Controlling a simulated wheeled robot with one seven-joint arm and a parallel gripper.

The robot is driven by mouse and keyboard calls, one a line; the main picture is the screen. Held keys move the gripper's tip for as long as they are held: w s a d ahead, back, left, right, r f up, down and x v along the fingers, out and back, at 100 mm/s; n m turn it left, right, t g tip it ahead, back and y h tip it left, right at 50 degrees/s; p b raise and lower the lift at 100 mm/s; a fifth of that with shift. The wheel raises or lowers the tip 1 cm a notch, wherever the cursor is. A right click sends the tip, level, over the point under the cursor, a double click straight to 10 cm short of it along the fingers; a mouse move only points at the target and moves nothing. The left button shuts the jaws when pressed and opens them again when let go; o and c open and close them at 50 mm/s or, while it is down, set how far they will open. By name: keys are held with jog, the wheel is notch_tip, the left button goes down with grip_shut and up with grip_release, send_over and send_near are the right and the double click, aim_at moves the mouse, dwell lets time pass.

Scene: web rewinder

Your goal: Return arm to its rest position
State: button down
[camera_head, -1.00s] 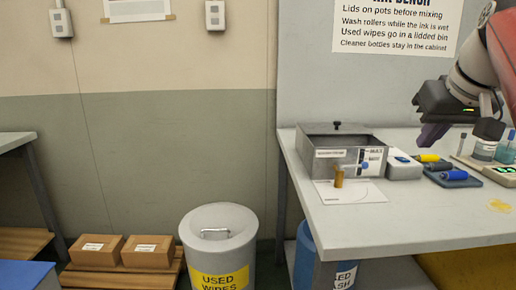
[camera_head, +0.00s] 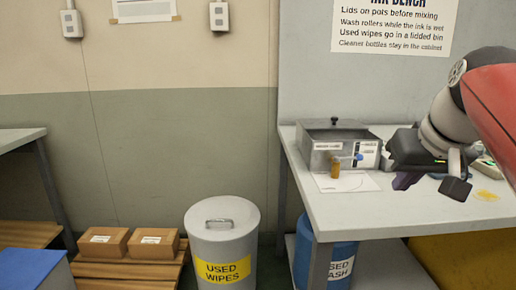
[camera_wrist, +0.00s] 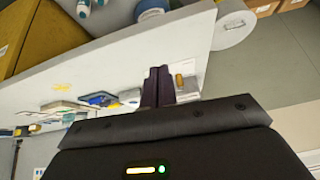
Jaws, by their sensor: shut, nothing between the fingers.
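My gripper (camera_head: 405,181) hangs at the end of my arm over the right-hand bench, in the head view. Its dark purple fingers point downward above the bench top. In the wrist view the two fingers of my gripper (camera_wrist: 159,72) lie side by side, shut and empty. My red and grey arm comes in from the right and hides part of the bench's back right, with the items there mostly covered.
Two cartons (camera_head: 152,243) sit further left. The bench front is clear.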

jog(key=s+a+f, duration=0.4)
jog(key=s+f, duration=0.2)
jog(key=f, duration=0.5)
jog(key=s+a+f, duration=0.5)
jog(key=s+f, duration=0.1)
jog(key=f, duration=0.5)
jog(key=shift+s+a+f+n+g, duration=0.2)
jog(key=shift+f+n+g, duration=0.1)
jog(key=shift+g, duration=0.1)
